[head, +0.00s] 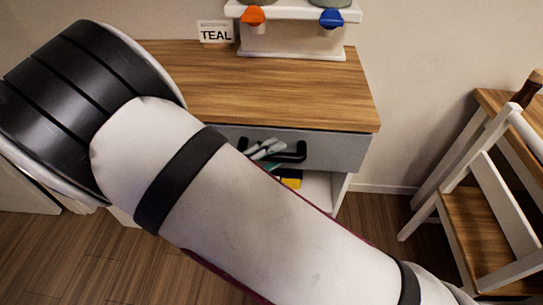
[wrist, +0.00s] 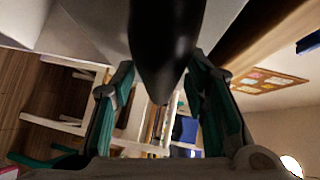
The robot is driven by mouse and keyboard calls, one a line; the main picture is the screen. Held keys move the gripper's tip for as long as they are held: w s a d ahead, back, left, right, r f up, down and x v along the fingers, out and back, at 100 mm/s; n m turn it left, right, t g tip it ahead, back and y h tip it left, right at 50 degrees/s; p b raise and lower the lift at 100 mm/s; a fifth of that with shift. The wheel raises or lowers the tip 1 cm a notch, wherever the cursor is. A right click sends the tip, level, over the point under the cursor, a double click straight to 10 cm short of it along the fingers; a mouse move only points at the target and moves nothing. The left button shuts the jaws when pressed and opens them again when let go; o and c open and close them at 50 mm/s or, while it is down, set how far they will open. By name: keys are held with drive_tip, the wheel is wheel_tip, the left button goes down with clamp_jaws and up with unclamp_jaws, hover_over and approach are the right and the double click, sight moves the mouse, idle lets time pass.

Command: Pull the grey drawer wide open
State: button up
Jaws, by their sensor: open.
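The grey drawer (head: 342,152) sits right under the cabinet's wooden top, and its front looks flush with the cabinet. Its black bar handle (head: 297,153) shows partly in the head view. My gripper (head: 266,149) is at the handle, with its light fingertips over the bar's left part; my arm hides the rest of it. In the wrist view, the dark handle (wrist: 164,45) looms large between the two teal-and-grey fingers of my gripper (wrist: 160,75). The fingers are apart, one on each side of it. I cannot tell whether either finger touches it.
The wooden cabinet top (head: 290,85) carries a TEAL sign (head: 215,32) and a white dispenser stand (head: 293,45) with orange and blue taps. An open shelf below holds a yellow item (head: 291,179). A wooden step stool (head: 490,235) stands at the right, with bare floor before the cabinet.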

drive_tip(key=shift+c, duration=0.5)
clamp_jaws()
drive_tip(key=s+a+p, duration=0.1)
drive_tip(key=s+p, duration=0.9)
drive_tip(key=s, duration=2.3)
drive_tip(key=shift+s, duration=0.25)
drive_tip(key=shift+a+f, duration=0.1)
drive_tip(key=shift+o, duration=0.5)
unclamp_jaws()
drive_tip(key=shift+s, duration=0.15)
